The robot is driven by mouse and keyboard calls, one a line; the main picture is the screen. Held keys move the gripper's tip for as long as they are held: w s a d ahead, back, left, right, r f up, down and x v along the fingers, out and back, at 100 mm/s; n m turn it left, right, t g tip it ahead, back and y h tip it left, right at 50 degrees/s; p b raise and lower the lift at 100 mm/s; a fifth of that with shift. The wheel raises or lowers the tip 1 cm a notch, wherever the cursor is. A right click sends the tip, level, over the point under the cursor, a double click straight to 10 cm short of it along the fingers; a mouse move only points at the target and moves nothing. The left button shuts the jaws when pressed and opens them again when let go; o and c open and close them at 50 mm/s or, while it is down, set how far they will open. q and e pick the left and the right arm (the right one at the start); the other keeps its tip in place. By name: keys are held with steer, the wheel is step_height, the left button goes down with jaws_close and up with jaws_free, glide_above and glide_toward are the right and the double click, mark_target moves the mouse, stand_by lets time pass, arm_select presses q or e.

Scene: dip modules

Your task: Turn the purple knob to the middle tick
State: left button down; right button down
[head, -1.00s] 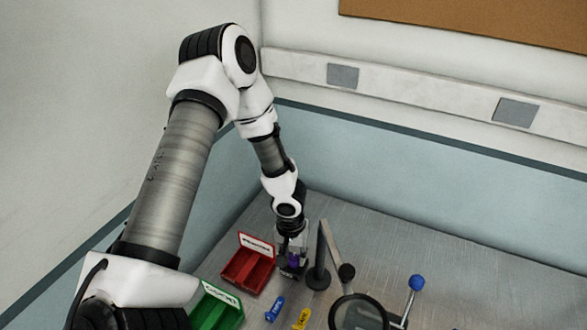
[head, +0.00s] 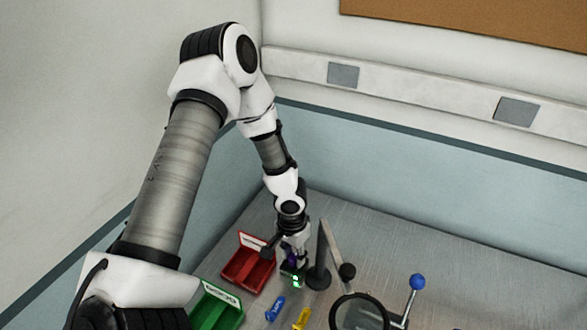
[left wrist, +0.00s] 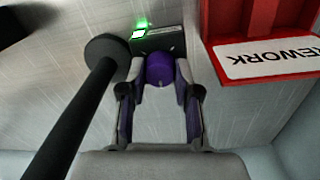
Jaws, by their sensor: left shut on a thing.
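The purple knob (left wrist: 160,70) sits on a small dark box (left wrist: 162,42) on the bench. My left gripper (left wrist: 160,88) is shut on the knob, with one finger on each side of it in the left wrist view. In the head view, my left gripper (head: 292,256) points down at the box, just right of the red bin, and mostly hides the knob. A green light (left wrist: 142,22) glows on the box; it also shows in the head view (head: 297,281). The tick marks and the knob's pointer cannot be made out. My right gripper is not in view.
A red bin (head: 262,284) with a label stands left of the box, a green bin (head: 228,318) nearer. A dark post stand (head: 319,277) is close on the right, beside a magnifier (head: 360,297). Blue (head: 275,307) and yellow (head: 301,319) pieces lie in front. A blue-balled lever (head: 417,282) is farther right.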

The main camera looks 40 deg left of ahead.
mark_target(293, 255)
arm_select(q)
steer(key=shift+f, duration=0.1)
steer(key=c, duration=0.8)
jaws_free()
steer(key=shift+w, duration=0.15)
steer(key=r, duration=1.1)
steer(key=shift+a+r, duration=0.3)
steer(key=shift+r, duration=0.1)
